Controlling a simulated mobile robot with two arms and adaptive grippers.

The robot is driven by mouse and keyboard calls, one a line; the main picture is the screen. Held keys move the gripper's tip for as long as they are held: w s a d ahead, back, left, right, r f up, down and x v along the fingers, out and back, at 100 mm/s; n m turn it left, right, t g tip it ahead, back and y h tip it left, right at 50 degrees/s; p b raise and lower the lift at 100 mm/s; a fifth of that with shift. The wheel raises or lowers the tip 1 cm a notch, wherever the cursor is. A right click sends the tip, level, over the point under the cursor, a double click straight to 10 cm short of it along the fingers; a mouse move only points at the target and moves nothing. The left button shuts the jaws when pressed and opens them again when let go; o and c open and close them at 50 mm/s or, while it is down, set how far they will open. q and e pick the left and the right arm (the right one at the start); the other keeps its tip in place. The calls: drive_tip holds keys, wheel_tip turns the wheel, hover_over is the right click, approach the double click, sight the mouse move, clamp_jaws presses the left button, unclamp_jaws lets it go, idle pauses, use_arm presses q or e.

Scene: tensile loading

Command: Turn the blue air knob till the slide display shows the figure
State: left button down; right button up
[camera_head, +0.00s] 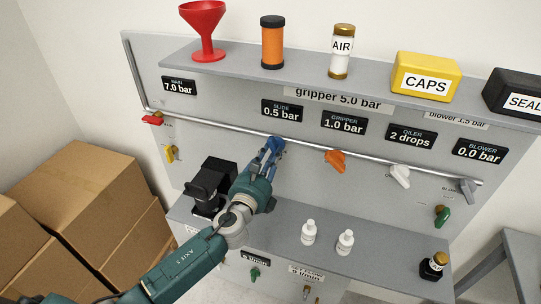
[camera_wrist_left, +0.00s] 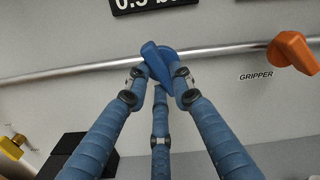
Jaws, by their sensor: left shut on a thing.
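The blue air knob (camera_wrist_left: 158,62) sits on the pipe below the slide display. My left gripper (camera_head: 272,148) is shut on it; its blue fingers (camera_wrist_left: 158,80) close around the knob from both sides in the left wrist view. In the head view the fingers mostly hide the knob. The slide display (camera_head: 282,111) reads 0.5 bar. Its lower edge also shows at the top of the left wrist view (camera_wrist_left: 155,4), cut off. The figure asked for the slide cannot be read on the partly covered labels. My right gripper is not in view.
An orange knob (camera_head: 335,161) is right of the blue one, under the gripper display (camera_head: 344,123) at 1.0 bar. A white knob (camera_head: 400,175) and grey knob (camera_head: 467,190) follow. A black device (camera_head: 211,186) stands left of my wrist. Two white bottles (camera_head: 309,232) stand on the lower shelf.

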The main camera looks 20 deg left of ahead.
use_arm(q)
drive_tip(key=n+b, duration=0.1)
drive_tip(key=n, duration=0.3)
drive_tip(key=n+b, duration=0.1)
drive_tip(key=n, duration=0.3)
drive_tip(key=shift+d+f, duration=0.1)
drive_tip(key=shift+d, duration=0.1)
drive_tip(key=n, duration=0.3)
drive_tip(key=shift+d+n, duration=0.1)
drive_tip(key=shift+n, duration=0.3)
drive_tip(key=n+p, duration=0.1)
drive_tip(key=n, duration=0.5)
drive_tip(key=n+p, duration=0.1)
drive_tip(key=n, duration=0.5)
drive_tip(key=r+n+p, duration=0.1)
drive_tip(key=n, duration=0.6)
drive_tip(key=shift+d, duration=0.15)
drive_tip(key=shift+n+p, duration=0.75)
drive_tip(key=shift+n, duration=1.55)
